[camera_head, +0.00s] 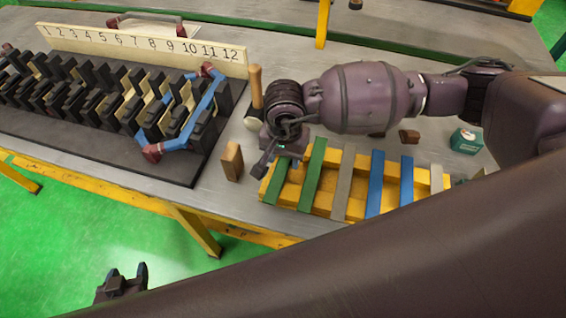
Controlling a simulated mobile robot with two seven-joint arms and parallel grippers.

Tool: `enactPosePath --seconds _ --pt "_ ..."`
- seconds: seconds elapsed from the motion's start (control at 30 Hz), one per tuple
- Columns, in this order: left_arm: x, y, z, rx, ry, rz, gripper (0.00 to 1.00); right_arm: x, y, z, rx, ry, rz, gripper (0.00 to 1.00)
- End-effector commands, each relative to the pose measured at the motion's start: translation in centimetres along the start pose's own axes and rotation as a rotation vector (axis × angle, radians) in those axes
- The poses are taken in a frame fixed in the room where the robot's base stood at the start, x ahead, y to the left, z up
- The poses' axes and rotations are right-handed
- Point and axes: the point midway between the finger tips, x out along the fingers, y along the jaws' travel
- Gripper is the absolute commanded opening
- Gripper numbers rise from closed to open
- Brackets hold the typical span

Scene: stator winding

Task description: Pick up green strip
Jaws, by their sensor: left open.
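Two green strips lie across a yellow rack (328,200): the leftmost strip (277,184) and a second strip (312,176) to its right. My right gripper (276,160) hangs at the far end of the leftmost green strip and hides part of it. Whether its fingers touch the strip or are apart cannot be made out. My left gripper (127,272) is open and empty at the lower left, over the green floor and far from the strips.
Grey strips (343,182) and blue strips (376,184) lie on the same rack. A wooden block (232,161) and a mallet handle (255,86) stand left of it. The black slotted stator (100,152) fills the table's left, with a numbered board (150,47) behind.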

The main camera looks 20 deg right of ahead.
Motion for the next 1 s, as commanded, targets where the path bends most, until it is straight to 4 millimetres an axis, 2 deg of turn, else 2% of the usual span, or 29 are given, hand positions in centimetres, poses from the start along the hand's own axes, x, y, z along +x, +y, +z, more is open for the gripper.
enactPosePath --seconds 0.03,0.2,0.3,0.53,0.67,0.87,1.0 --pt "0.0 0.0 0.0 0.000 0.000 0.000 0.56 0.0 0.0 0.0 0.000 0.000 0.000 0.40" --pt "-0.1 0.0 0.1 -0.001 -0.002 -0.001 0.56 0.0 0.0 0.0 0.000 0.000 0.000 0.14" --pt "-0.2 0.0 0.3 -0.001 -0.005 -0.001 0.56 0.0 0.0 0.0 0.000 0.000 0.000 0.03" --pt "-0.3 0.0 0.5 -0.002 -0.010 -0.002 0.56 -0.2 0.0 0.0 0.000 0.000 -0.001 0.03" --pt "-0.3 0.0 0.5 -0.002 -0.010 -0.002 0.56 -1.1 -0.1 0.0 0.000 0.001 -0.002 0.03" --pt "-0.2 0.0 0.4 -0.002 -0.008 -0.002 0.56 -4.7 -0.1 -0.1 -0.001 0.003 -0.004 0.03" --pt "-0.1 0.0 0.4 -0.001 -0.005 -0.001 0.56 -8.4 -0.1 -0.1 -0.002 0.004 -0.005 0.03"
